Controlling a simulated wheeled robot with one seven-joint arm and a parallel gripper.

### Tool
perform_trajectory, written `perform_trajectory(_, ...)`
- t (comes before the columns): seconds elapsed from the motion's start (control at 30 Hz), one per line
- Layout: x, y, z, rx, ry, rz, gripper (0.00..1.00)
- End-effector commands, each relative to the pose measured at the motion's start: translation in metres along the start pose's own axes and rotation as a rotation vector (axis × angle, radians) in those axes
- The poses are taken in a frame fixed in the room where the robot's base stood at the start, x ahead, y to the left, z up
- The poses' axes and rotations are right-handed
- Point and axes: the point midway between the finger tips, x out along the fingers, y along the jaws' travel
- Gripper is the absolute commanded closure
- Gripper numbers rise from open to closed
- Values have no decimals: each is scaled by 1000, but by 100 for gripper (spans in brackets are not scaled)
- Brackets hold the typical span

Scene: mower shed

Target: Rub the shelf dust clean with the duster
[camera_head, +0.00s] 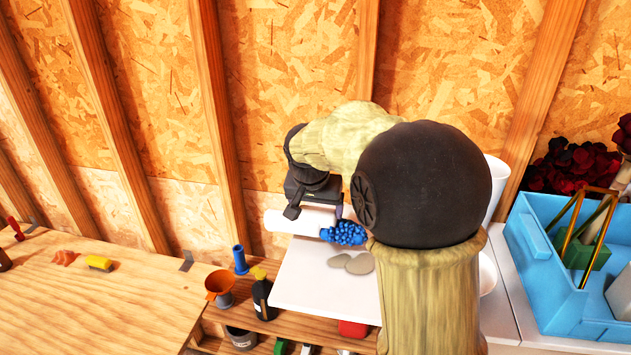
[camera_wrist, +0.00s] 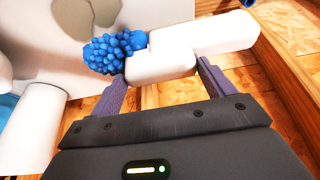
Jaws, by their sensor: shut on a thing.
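The duster (camera_head: 343,234) has a white handle and a blue, bumpy head; it also shows in the wrist view (camera_wrist: 104,54). My gripper (camera_head: 316,211) is shut on the white handle, with a purple-grey finger on each side in the wrist view (camera_wrist: 162,80). The blue head points right in the head view, behind the dust. Two grey-beige dust patches (camera_head: 359,264) lie on the white shelf (camera_head: 305,288); they also show at the top of the wrist view (camera_wrist: 102,11). The head is apart from the patches; whether it touches the shelf I cannot tell.
A blue crate (camera_head: 555,295) with a green item stands at the right, beside dark red flowers (camera_head: 575,163). A wooden bench (camera_head: 95,300) is at the left. An orange pot (camera_head: 219,287), a black bottle (camera_head: 262,297) and a blue cylinder (camera_head: 240,260) stand left of the shelf.

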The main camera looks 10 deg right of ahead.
Motion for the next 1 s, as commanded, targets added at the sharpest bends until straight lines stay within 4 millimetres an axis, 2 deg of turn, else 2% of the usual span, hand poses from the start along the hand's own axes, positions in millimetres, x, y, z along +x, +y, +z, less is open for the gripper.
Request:
perform_trajectory(0.03,-9,-1,-3,-2,2,-2,37)
perform_trajectory(0.5,-45,2,-20,4,2,0,37)
perform_trajectory(1.0,-48,6,-23,10,1,3,37)
